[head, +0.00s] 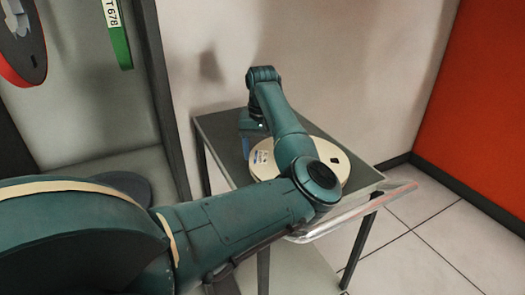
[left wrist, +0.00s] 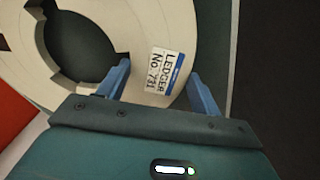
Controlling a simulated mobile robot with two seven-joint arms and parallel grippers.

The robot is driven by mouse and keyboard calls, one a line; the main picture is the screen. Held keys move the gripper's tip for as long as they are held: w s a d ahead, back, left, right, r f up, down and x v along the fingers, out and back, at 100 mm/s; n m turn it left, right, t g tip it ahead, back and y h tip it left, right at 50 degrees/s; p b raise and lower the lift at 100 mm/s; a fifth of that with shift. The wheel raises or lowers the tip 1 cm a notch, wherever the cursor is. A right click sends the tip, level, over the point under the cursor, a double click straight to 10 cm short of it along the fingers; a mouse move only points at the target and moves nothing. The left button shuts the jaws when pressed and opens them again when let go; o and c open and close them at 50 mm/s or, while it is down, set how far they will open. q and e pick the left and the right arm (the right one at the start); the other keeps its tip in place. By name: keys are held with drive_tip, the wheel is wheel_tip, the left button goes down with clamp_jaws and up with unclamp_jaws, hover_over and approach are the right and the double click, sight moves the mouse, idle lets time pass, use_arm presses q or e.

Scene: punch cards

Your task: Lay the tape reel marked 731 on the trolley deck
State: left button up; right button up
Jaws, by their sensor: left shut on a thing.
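The cream tape reel (head: 328,150) lies flat, on or just above the dark top deck (head: 215,126) of the trolley; any small gap is hidden. My left arm hides part of the reel. In the left wrist view the reel (left wrist: 195,20) shows a label reading "LEDGER No 731", a large central hole and square notches. My left gripper (head: 250,148) points down at the reel's left side. In the left wrist view its blue fingers (left wrist: 162,88) are shut on the reel's band, one at the hole side and one at the outer edge. My right gripper is out of view.
A green-edged reel marked T 678 (head: 118,35) and a red-edged reel (head: 25,45) hang in a grey cabinet at left. The trolley's handle (head: 355,210) is at its right front. A pale wall stands behind; an orange panel (head: 490,110) and clear tiled floor are at right.

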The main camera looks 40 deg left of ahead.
use_arm(q)
drive_tip(key=shift+f+b, duration=0.35)
drive_tip(key=shift+b, duration=0.1)
drive_tip(key=o, duration=1.5)
drive_tip(key=shift+c, duration=0.2)
drive_tip(key=shift+f, duration=0.15)
drive_tip(key=c, duration=0.4)
drive_tip(key=shift+o, duration=0.2)
wheel_tip(320, 180, up, 9)
drive_tip(key=p, duration=0.4)
drive_tip(key=shift+p, duration=0.4)
